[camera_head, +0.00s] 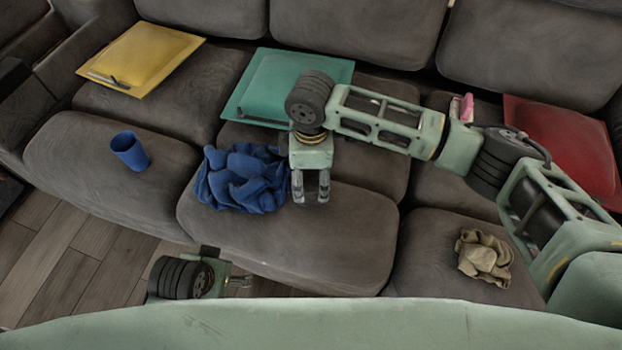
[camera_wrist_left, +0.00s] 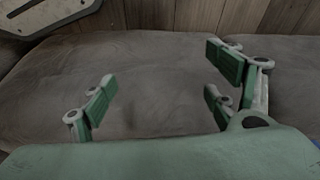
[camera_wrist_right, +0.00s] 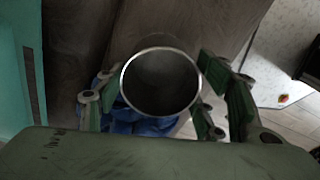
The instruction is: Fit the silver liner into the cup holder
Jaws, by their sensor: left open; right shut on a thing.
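The silver liner (camera_wrist_right: 160,82) is an open round cylinder with a bright rim, seen from above in the right wrist view. My right gripper (camera_wrist_right: 165,100) is shut on it; in the head view this gripper (camera_head: 311,190) hangs over the middle seat, just right of the blue cloth. The liner is hard to make out there. A blue cup-shaped holder (camera_head: 129,151) stands on the left seat, its open end up and slightly tilted. I take it as the cup holder. My left gripper (camera_wrist_left: 160,95) is open and empty; in the head view it (camera_head: 240,282) is low, in front of the sofa.
A crumpled blue cloth (camera_head: 243,178) lies between the holder and my right gripper. A yellow cushion (camera_head: 140,55), a teal cushion (camera_head: 285,75) and a red cushion (camera_head: 565,145) lie behind. A tan cloth (camera_head: 484,257) lies at right. The seat around the holder is clear.

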